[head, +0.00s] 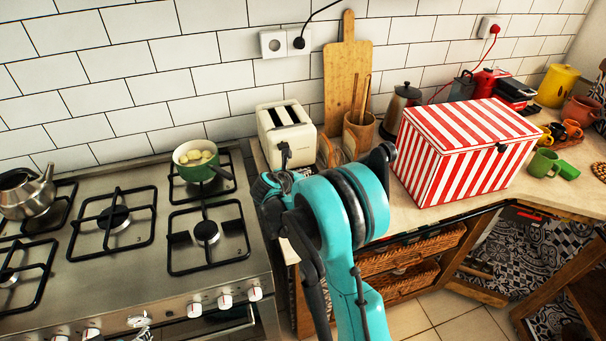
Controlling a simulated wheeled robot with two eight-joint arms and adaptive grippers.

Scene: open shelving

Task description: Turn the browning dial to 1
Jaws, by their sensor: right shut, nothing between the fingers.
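A cream toaster (293,134) with two slots on top stands on the counter against the tiled wall, just right of the stove. Its narrow front end faces me, with a small black part on it. My right gripper (284,172) is shut and empty, close in front of the lower part of that end. I cannot tell whether it touches the toaster. The browning dial cannot be made out; the gripper and my teal right arm cover the lower front. My left gripper is not in view.
A gas stove (146,234) with a green pot (198,172) and a kettle (27,194) is on the left. A wooden utensil holder (359,131), a moka pot (402,108) and a red-striped box (464,150) stand right of the toaster. A cutting board (346,66) leans behind.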

